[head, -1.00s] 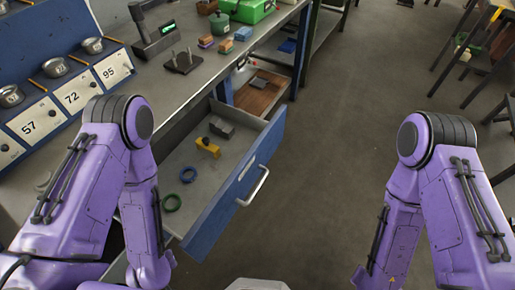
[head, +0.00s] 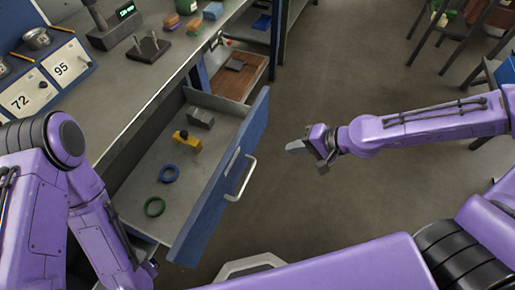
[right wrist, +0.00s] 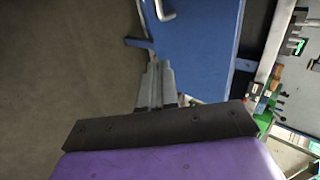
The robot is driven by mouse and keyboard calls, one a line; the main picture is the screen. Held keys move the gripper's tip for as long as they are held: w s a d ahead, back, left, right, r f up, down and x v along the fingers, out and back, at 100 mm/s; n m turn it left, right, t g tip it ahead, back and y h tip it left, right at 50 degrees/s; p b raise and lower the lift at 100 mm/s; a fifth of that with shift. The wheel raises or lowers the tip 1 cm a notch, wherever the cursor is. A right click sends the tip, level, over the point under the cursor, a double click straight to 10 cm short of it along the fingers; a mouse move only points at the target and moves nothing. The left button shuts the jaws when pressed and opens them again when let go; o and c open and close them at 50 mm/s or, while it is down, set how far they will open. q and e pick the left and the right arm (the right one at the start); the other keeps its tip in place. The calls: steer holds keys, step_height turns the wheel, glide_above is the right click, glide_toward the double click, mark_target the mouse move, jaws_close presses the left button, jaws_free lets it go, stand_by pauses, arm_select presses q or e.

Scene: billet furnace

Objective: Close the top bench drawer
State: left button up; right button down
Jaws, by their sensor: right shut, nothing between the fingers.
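The top bench drawer (head: 222,185) is pulled out from the bench, its blue front facing right with a silver bar handle (head: 243,180). My left gripper is out of view.
The grey bench top (head: 165,75) carries a scale with a green display (head: 115,25) and a dark stand (head: 148,47). A lower brown-bottomed drawer or shelf (head: 237,78) shows beyond the drawer. Chairs (head: 455,40) stand far right. The floor (head: 330,215) right of the drawer is clear.

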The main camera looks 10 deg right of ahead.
steer(key=shift+w+a+r+b+x, duration=0.15)
steer(key=shift+a+r+b+x, duration=0.2)
steer(key=shift+x, duration=1.8)
steer(key=shift+w+a+r+b+x, duration=0.15)
steer(key=shift+r+b+x, duration=0.3)
steer(key=shift+x, duration=1.65)
steer(key=shift+w+a+r+b+x, duration=0.25)
steer(key=shift+b+x, duration=0.3)
steer(key=shift+x, duration=1.6)
